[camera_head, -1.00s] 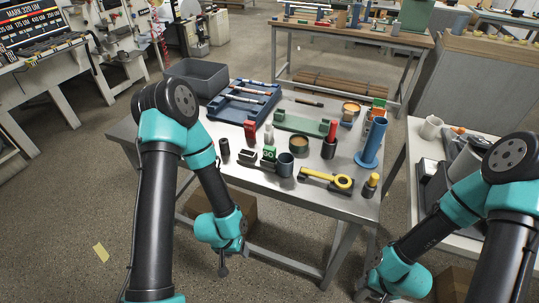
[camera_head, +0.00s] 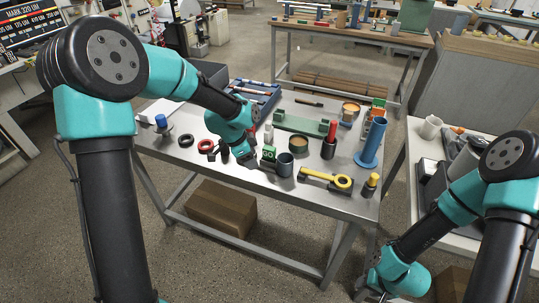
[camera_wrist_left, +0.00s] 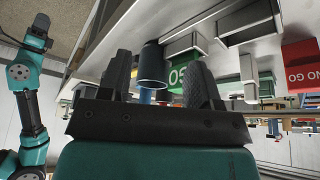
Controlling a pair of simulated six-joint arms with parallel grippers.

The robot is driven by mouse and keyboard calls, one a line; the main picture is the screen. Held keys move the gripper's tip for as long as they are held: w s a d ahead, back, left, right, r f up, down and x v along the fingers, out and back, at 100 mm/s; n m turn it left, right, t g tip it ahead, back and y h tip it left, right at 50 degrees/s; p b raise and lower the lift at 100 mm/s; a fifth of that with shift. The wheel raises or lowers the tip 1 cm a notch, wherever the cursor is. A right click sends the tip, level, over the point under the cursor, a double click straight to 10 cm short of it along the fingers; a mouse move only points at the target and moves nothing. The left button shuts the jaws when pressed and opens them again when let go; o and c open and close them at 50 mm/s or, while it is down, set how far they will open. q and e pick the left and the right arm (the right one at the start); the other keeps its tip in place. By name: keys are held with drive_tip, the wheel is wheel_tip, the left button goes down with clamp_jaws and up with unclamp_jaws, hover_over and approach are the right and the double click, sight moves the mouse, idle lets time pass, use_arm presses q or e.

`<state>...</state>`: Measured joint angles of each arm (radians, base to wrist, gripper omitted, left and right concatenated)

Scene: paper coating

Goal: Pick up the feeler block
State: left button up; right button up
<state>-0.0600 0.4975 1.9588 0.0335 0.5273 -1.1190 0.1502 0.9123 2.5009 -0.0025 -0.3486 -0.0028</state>
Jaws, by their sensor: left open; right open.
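A small green block marked GO (camera_head: 268,154) stands near the front edge of the steel table; it also shows in the left wrist view (camera_wrist_left: 178,78). A red block marked NO GO (camera_wrist_left: 300,66) is at the right of that view. No label names the feeler block, so I cannot tell which piece it is. My left gripper (camera_head: 247,158) is open and empty just left of the green block, partly hidden by its own wrist. In the wrist view its fingers (camera_wrist_left: 160,84) frame a dark cup and the green block beyond. My right gripper (camera_head: 374,292) is open, low at the bottom right, away from the table.
A black ring (camera_head: 186,140) and red ring (camera_head: 205,146) lie left.

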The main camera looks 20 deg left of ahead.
use_arm(q)
drive_tip(key=w+d+r+m+g+y, duration=0.1)
drive_tip(key=w+d+r+m, duration=0.1)
drive_tip(key=w+r, duration=0.15)
drive_tip(key=w+d+r+m+y, duration=0.1)
drive_tip(key=w+d+r+m, duration=0.15)
drive_tip(key=r, duration=0.25)
wheel_tip(320, 180, up, 6)
drive_tip(key=f+m+y, duration=0.1)
drive_tip(key=m+y, duration=0.1)
hover_over(269, 148)
drive_tip(key=shift+w+r+g, duration=0.15)
drive_tip(key=shift+r+g, duration=0.1)
drive_tip(key=shift+g, duration=0.15)
drive_tip(key=shift+f, duration=0.15)
wheel_tip(269, 148, down, 12)
drive_tip(key=shift+f, duration=0.1)
drive_tip(key=shift+f, duration=2.5)
drive_tip(key=shift+c, duration=0.4)
